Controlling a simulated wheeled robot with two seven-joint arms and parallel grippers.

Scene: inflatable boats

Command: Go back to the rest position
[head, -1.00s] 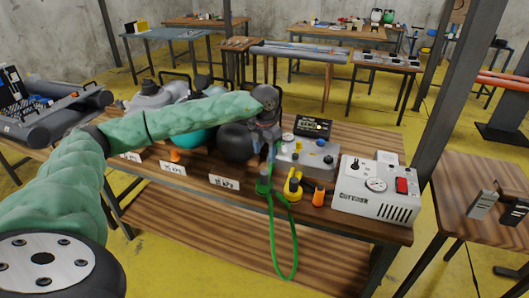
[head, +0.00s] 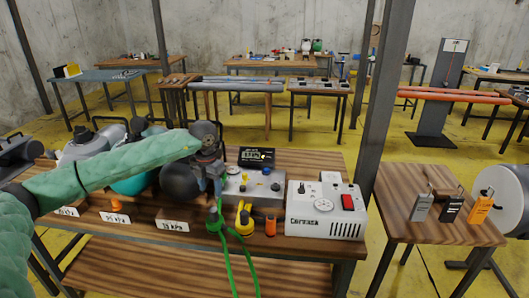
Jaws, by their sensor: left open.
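My left arm, in a green padded sleeve, reaches in from the left over the wooden workbench (head: 310,158). My left gripper (head: 214,188) points down, open, just above the green fitting (head: 213,217) with its green hose (head: 229,270). I cannot tell whether the fingers touch the fitting. A yellow fitting (head: 243,214) and a small orange piece (head: 270,227) stand to its right. My right gripper is not in view.
A grey box with a gauge (head: 262,190) and a white control unit (head: 330,222) stand close on the right. A dark round tank (head: 180,182) is close on the left. A steel post (head: 383,95) rises behind the bench. A side table (head: 400,185) holds several tags.

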